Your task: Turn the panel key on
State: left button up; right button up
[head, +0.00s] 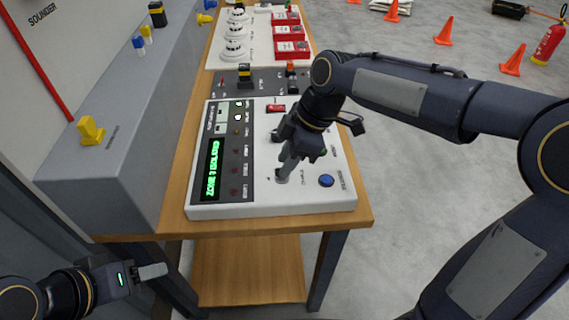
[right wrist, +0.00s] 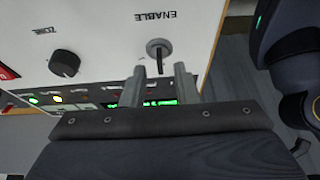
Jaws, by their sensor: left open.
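The white control panel (head: 300,203) lies on the wooden bench, with a green display (head: 212,169) reading ZONE 1 ISOLATED. In the right wrist view, the panel key (right wrist: 160,65) stands in a round grey lock (right wrist: 158,47) beside the ENABLE label. My right gripper (head: 284,168) reaches down to the panel's front part; its fingers hide most of the key in the head view. In the right wrist view its two fingers (right wrist: 159,82) stand apart on either side of the key, with gaps visible. My left gripper (head: 152,271) is open and empty, left of the bench's front.
A blue button (head: 326,181) sits right of the key. A grey ledge with a yellow part (head: 91,131) borders the bench on the left.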

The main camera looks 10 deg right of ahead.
jog(key=shift+x, duration=0.8)
grip_shut()
